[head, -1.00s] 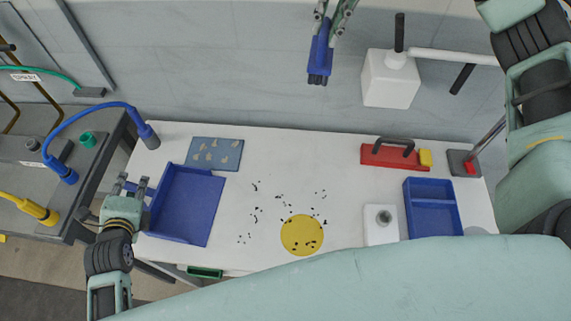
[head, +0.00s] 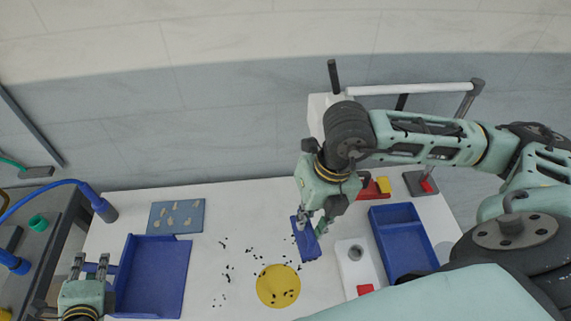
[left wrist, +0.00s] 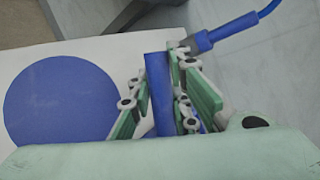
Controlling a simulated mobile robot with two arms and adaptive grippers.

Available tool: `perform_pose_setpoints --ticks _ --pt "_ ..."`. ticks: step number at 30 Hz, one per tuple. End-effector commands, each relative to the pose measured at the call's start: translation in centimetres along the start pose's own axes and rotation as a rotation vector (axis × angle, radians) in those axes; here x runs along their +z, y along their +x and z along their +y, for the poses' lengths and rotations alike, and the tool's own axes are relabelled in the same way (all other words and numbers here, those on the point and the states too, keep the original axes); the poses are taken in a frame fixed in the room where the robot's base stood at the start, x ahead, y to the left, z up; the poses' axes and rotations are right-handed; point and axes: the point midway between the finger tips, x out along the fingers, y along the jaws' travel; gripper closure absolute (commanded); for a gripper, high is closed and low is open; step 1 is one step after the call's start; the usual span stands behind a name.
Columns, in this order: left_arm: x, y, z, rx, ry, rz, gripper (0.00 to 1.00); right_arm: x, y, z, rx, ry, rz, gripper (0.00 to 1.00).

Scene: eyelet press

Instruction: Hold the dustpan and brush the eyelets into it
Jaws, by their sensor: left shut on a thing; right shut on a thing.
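The blue dustpan (head: 152,280) lies at the left of the white table, its open side facing right. My left gripper (head: 90,266) is shut on its handle; the blue handle (left wrist: 158,95) shows between the fingers in the left wrist view. Small dark eyelets (head: 228,277) are scattered to the right of the dustpan, some on a yellow disc (head: 270,280). My right gripper (head: 317,220) is shut on the blue brush (head: 306,241), right of the eyelets and up-right of the disc. Whether the brush touches the table I cannot tell.
A blue-grey mat (head: 176,216) with several pale pieces lies behind the dustpan. Right of the brush are a white block (head: 354,262), a blue two-part tray (head: 405,242) and a partly hidden red item with a yellow block (head: 383,185). A rounded blue shape (left wrist: 60,100) shows in the left wrist view.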

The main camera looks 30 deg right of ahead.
Motion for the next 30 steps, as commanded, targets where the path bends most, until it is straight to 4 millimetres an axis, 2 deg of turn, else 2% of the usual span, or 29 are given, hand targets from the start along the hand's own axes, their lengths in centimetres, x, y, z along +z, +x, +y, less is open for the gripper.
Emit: perform_pose_setpoints --ticks 1,3,8,11,24,30 --pt "0.0 0.0 -0.1 -0.001 -0.001 0.0 1.0 -1.2 0.4 -0.7 -0.004 -0.007 0.004 1.0" --pt "0.0 0.0 -0.1 -0.001 -0.001 -0.001 1.0 -2.4 0.8 -1.3 -0.004 -0.017 0.006 1.0" --pt "0.0 0.0 -0.1 -0.002 -0.001 -0.001 1.0 -3.9 1.2 -1.9 -0.002 -0.031 0.005 1.0" --pt "0.0 0.0 -0.1 -0.002 -0.001 -0.001 1.0 -4.1 1.7 -2.0 -0.001 -0.033 0.007 1.0" --pt "0.1 0.0 -0.1 -0.002 -0.001 -0.001 1.0 -4.1 6.1 -2.8 -0.002 -0.032 0.007 1.0" --pt "0.1 0.0 -0.1 -0.002 -0.001 -0.001 1.0 -4.1 6.7 -2.9 -0.001 -0.033 0.006 1.0"
